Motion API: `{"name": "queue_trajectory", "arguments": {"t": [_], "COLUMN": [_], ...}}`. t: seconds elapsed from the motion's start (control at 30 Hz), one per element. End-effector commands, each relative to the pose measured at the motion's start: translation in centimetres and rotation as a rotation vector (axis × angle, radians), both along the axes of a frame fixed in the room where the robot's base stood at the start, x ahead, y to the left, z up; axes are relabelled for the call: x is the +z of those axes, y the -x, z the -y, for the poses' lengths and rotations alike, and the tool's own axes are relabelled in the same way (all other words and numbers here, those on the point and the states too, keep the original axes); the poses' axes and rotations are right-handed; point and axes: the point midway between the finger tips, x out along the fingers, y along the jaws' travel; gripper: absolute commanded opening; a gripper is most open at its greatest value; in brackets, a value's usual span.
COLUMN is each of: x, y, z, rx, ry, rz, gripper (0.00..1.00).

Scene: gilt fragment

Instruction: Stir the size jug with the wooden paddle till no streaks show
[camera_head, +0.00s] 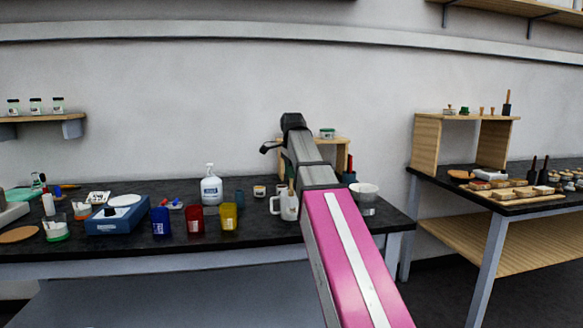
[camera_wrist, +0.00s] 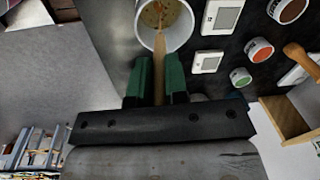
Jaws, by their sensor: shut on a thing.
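The white size jug (camera_head: 289,206) stands on the dark bench with its handle to the left. In the wrist view I see down into the jug (camera_wrist: 185,38); the yellowish contents show darker specks or streaks. The wooden paddle (camera_wrist: 159,55) runs from between my fingers into the jug, and its upper part (camera_head: 291,186) shows above the jug in the head view. My gripper (camera_wrist: 157,65), with green fingers, is shut on the paddle just outside the jug's rim. The paddle's lower end is hard to make out. My arm hides part of the bench right of the jug.
Yellow (camera_head: 229,217), red (camera_head: 195,218) and blue (camera_head: 160,221) cups stand left of the jug, with a spray bottle (camera_head: 211,188) behind. A white bowl (camera_head: 364,190) stands right of my arm. The wrist view shows small tubs (camera_wrist: 260,50) and a wooden stand (camera_wrist: 287,122) nearby.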

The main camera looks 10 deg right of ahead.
Motion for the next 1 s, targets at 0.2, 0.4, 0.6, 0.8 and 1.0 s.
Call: {"name": "queue_trajectory", "arguments": {"t": [0.2, 0.4, 0.6, 0.8, 1.0], "x": [-1.5, -2.9, -4.2, -5.5, -6.1], "y": [-0.1, -0.2, -0.4, -0.5, -0.6], "z": [0.0, 0.0, 0.0, 0.0, 0.0], "rx": [0.0, 0.0, 0.0, 0.0, 0.0], "ry": [0.0, 0.0, 0.0, 0.0, 0.0], "rz": [0.0, -0.001, 0.0, -0.001, 0.001], "gripper": [0.0, 0.0, 0.0, 0.0, 0.0]}}
